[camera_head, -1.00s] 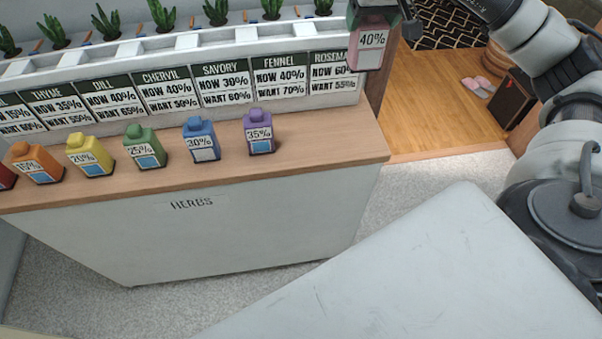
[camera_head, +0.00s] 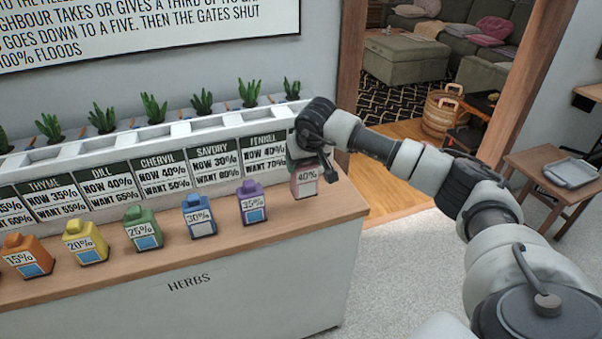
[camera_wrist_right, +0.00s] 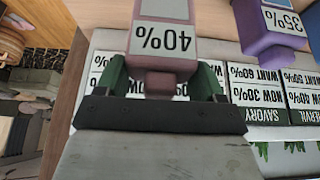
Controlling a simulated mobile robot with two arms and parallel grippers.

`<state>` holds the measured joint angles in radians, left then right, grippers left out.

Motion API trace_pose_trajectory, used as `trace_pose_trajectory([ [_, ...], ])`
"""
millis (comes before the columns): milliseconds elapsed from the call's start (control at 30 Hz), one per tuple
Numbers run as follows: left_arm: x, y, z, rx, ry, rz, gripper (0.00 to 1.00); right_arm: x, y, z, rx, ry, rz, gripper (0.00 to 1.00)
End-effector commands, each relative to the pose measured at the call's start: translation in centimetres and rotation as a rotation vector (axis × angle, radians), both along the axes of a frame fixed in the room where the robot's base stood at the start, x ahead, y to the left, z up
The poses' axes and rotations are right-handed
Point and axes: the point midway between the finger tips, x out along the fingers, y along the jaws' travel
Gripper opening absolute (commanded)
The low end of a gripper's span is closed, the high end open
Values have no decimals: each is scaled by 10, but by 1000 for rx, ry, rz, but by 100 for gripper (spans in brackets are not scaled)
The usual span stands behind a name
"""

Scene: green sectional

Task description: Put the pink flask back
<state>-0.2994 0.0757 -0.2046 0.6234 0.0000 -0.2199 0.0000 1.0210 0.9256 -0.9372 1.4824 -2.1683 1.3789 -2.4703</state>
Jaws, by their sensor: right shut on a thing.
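The pink flask (camera_head: 305,182) carries a white 40% label. My right gripper (camera_head: 316,166) is shut on its neck and holds it upright at the right end of the wooden counter, to the right of the purple flask (camera_head: 252,203). In the right wrist view the pink flask (camera_wrist_right: 165,35) shows between the two green-dark fingers of the right gripper (camera_wrist_right: 160,80). I cannot tell whether its base touches the counter. My left gripper is not in view.
Blue (camera_head: 199,216), green (camera_head: 142,229), yellow (camera_head: 85,243) and orange (camera_head: 27,257) flasks stand in a row on the counter (camera_head: 100,270). The planter trough (camera_head: 150,150) with label cards runs behind them. A side table (camera_head: 560,170) with a tray stands far right.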

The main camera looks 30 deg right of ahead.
Motion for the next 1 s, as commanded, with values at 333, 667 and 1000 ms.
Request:
trace_pose_trajectory([
  [333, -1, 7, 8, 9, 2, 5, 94, 5, 7, -27, 0, 4, -2, 19],
  [667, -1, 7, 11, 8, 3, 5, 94, 6, 7, -45, 0, -1, -1, 19],
  [1000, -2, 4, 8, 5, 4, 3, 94, 5, 7, -49, 0, 0, -1, 94],
])
